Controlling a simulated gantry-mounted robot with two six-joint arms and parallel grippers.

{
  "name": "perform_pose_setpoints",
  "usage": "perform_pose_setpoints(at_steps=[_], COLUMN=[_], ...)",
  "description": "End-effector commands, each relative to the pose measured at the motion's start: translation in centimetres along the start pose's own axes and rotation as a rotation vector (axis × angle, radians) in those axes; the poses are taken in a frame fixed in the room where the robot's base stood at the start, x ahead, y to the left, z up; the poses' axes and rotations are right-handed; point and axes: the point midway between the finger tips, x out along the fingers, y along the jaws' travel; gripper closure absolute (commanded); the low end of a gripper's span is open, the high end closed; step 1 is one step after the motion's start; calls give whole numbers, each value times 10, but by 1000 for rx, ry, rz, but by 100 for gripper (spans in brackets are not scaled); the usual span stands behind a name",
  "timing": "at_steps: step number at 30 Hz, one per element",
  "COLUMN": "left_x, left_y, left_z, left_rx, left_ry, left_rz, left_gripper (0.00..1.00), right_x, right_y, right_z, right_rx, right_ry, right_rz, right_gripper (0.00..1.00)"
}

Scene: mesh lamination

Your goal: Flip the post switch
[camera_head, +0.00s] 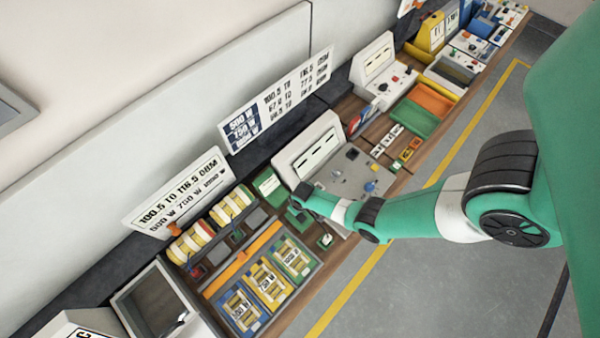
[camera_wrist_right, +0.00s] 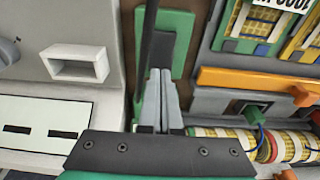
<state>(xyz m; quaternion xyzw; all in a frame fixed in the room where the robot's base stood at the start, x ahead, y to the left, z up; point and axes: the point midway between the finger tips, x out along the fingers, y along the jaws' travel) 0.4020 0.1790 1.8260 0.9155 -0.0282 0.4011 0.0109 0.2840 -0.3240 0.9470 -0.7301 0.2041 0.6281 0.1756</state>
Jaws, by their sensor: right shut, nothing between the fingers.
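In the head view my right arm reaches in from the right, and my right gripper (camera_head: 300,195) is low between the grey console and the spool station. In the right wrist view the gripper's grey fingers (camera_wrist_right: 160,100) are together, with nothing held. A green plate (camera_wrist_right: 181,50) with a grey block lies just beyond the fingertips. A dark upright bar (camera_wrist_right: 148,40) stands beside the fingers. It may be the post switch's lever, but I cannot tell for sure, nor whether the fingers touch it. In the head view the gripper hides part of this spot. My left gripper is not in view.
A grey console (camera_head: 350,175) with knobs stands beside the gripper. On the other side are several wire spools (camera_head: 190,240), an orange bar (camera_head: 240,262) and a tray (camera_head: 305,285) of yellow coils. A small white-plated switch (camera_head: 325,240) sits near the front edge. The floor in front is clear.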

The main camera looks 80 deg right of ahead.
Motion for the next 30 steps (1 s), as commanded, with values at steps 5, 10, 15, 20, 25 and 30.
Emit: perform_pose_setpoints(at_steps=[5, 10, 15, 20, 25, 30], left_x=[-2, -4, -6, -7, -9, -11], left_y=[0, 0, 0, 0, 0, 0], left_z=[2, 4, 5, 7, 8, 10], left_rx=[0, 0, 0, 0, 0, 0], left_ry=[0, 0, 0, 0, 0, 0], left_rz=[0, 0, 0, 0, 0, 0], left_gripper=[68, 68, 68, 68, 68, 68], right_x=[2, 5, 8, 10, 12, 15], right_y=[0, 0, 0, 0, 0, 0], right_z=[0, 1, 1, 2, 2, 2], right_rx=[0, 0, 0, 0, 0, 0], right_ry=[0, 0, 0, 0, 0, 0], right_rz=[0, 0, 0, 0, 0, 0], right_gripper=[100, 100, 100, 100, 100, 100])
